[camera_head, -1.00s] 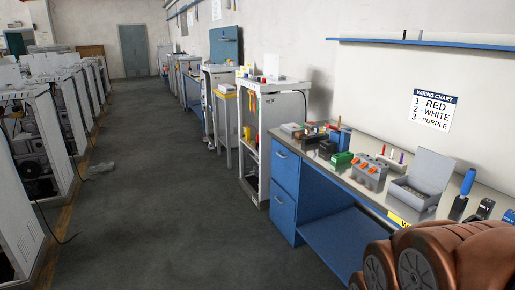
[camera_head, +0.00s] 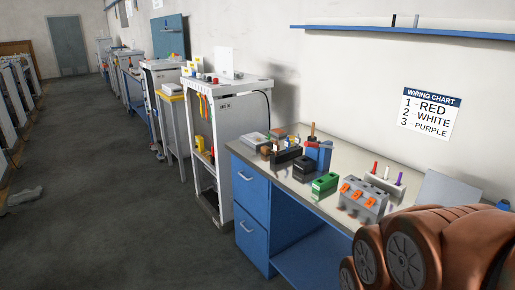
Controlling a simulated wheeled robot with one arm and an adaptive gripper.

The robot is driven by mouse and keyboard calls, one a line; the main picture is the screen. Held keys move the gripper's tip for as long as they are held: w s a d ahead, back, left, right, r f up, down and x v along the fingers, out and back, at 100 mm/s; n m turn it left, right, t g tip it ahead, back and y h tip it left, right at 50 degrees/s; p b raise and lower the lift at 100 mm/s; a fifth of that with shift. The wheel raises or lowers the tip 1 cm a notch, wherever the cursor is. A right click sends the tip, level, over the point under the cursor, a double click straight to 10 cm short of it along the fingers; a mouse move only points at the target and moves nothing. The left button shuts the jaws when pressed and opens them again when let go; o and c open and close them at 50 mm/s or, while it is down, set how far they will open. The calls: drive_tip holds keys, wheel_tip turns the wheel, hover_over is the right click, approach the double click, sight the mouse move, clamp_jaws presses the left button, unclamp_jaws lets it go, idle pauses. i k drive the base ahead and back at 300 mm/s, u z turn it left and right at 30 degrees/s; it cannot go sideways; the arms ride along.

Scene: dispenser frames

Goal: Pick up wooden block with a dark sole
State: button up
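A small brown block (camera_head: 266,151) sits at the far left end of the workbench (camera_head: 330,207), by a black tray. It may be the wooden block, but it is too small to tell its material or whether it has a dark sole. A thin brown handle-like thing (camera_head: 312,131) stands upright near a blue holder (camera_head: 319,155). My arm's copper-coloured links fill the lower right corner. My gripper is out of view, and the links hide the right part of the bench.
A black tray (camera_head: 285,157), a green block (camera_head: 325,183) and a grey box with orange levers (camera_head: 362,197) stand on the bench. Red, white and purple pegs stand behind. A white shelf cart (camera_head: 232,115) adjoins the bench's left end.

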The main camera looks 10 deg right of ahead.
sight(265, 150)
drive_tip(key=u, duration=0.9)
drive_tip(key=i, duration=3.1)
drive_tip(key=z, duration=1.05)
